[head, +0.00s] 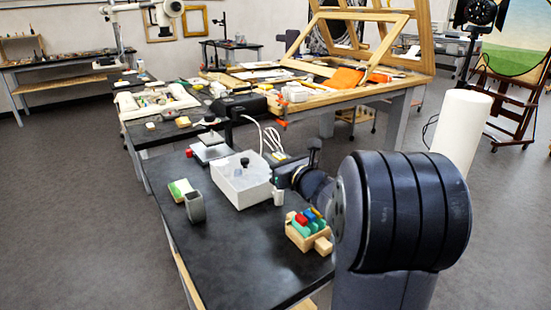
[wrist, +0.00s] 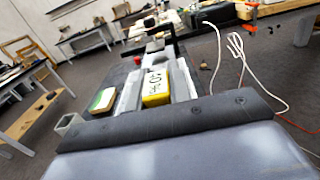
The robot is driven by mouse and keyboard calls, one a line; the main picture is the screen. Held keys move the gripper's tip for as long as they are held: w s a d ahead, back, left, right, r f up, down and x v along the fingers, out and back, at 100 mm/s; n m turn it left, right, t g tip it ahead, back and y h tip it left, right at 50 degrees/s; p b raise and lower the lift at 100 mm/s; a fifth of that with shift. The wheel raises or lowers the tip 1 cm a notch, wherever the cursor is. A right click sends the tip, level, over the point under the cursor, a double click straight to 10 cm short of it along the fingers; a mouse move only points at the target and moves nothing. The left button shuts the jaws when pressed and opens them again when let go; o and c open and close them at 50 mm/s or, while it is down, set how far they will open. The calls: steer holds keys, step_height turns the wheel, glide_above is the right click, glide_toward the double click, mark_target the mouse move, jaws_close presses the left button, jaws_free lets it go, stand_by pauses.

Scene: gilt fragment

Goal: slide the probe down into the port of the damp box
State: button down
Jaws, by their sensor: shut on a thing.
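The damp box (head: 240,188) is a white box on the dark bench, with a small dark round piece (head: 244,162) on its top. My gripper (head: 277,179) is at the box's right side in the head view, where its fingertips are hard to make out. In the wrist view my gripper (wrist: 156,88) is shut on a yellow block with dark markings, which I take to be the probe (wrist: 155,95). The probe's lower end is hidden in the wrist view, and I cannot tell whether it touches the box. The port's opening is not clearly visible.
A green-and-white block (head: 180,189) and a grey open holder (head: 195,207) stand left of the box. A wooden rack with coloured pieces (head: 307,228) stands at front right. White cables (head: 272,137) lie behind. The bench's front left is clear.

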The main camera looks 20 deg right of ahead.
steer(key=shift+f+b, duration=1.4)
steer(key=shift+f, duration=0.1)
steer(key=shift+s+f, duration=0.1)
steer(key=shift+f, duration=0.3)
steer(key=c, duration=1.2)
jaws_free()
steer(key=shift+f, duration=0.1)
steer(key=s+d+r, duration=0.1)
steer(key=s+d, duration=0.1)
steer(key=s, duration=0.8)
steer(key=shift+s, duration=0.3)
steer(key=shift+r, duration=0.2)
